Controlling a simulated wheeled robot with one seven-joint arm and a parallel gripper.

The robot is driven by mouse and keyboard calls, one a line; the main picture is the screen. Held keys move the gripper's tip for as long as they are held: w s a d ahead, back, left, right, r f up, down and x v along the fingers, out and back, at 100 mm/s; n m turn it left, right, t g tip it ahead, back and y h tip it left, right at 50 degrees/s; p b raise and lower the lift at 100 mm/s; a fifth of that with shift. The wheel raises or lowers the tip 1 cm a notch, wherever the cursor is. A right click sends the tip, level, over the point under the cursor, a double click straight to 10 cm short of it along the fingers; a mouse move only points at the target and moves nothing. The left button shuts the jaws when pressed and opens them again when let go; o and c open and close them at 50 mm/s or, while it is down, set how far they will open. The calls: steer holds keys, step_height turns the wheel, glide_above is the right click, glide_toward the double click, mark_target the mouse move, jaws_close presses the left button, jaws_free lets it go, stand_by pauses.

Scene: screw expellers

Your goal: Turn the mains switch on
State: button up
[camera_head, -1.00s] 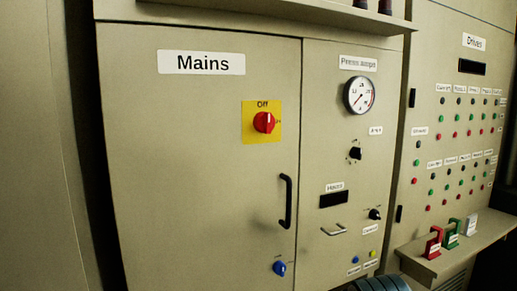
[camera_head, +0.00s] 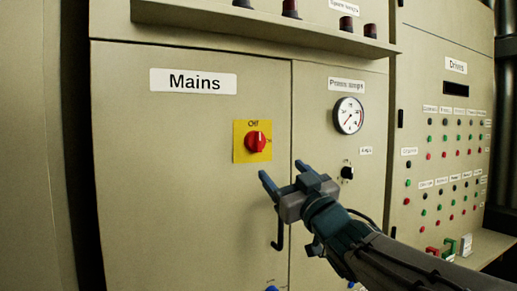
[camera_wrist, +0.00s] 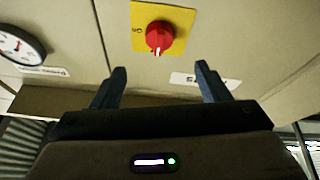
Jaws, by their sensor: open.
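The mains switch is a red rotary knob (camera_head: 256,142) on a yellow plate (camera_head: 240,154), on the cabinet door below the "Mains" label (camera_head: 193,81). In the head view its top mark reads roughly "Off". In the wrist view the red knob (camera_wrist: 159,36) is ahead of the fingers, near the top middle, with a white mark on its edge. My gripper (camera_head: 285,173) is open and empty, below and right of the knob in the head view. It is apart from the knob. The two fingers show in the wrist view (camera_wrist: 162,84) with a wide gap.
A black door handle (camera_head: 278,232) is partly hidden behind my gripper. A round gauge (camera_head: 349,115) and a black knob (camera_head: 347,172) are on the panel to the right. A ledge (camera_head: 260,35) juts out above the door. Button rows (camera_head: 455,135) fill the far right panel.

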mark_target(261, 147)
steer(key=p+x, duration=0.3)
steer(key=x, duration=0.9)
steer(key=shift+w+a, duration=0.2)
steer(key=shift+w, duration=0.15)
steer(key=c, duration=1.4)
steer(key=shift+d, duration=0.15)
